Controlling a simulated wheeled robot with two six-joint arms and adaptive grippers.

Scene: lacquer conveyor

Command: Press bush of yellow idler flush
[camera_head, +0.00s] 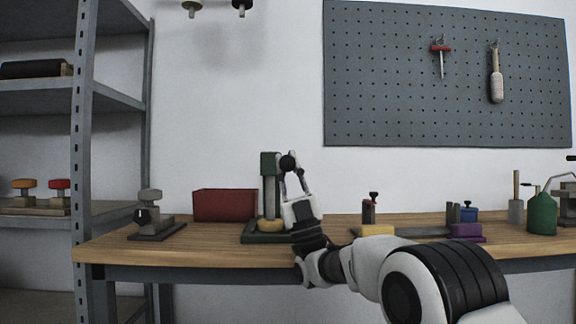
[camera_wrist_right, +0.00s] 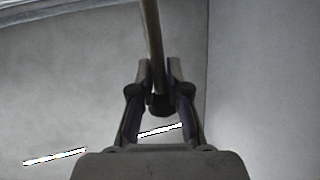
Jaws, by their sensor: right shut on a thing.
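In the right wrist view, the fingers (camera_wrist_right: 160,90) close around the end of the lever bar (camera_wrist_right: 152,40). My left gripper is not in view.
A red bin (camera_head: 223,205) stands left of the press, with a grey-knobbed fixture (camera_head: 153,222) farther left. To the right are a yellow-based fixture (camera_head: 376,230), a purple-based fixture (camera_head: 467,231) and a green oil can (camera_head: 542,214). A pegboard (camera_head: 450,100) hangs behind.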

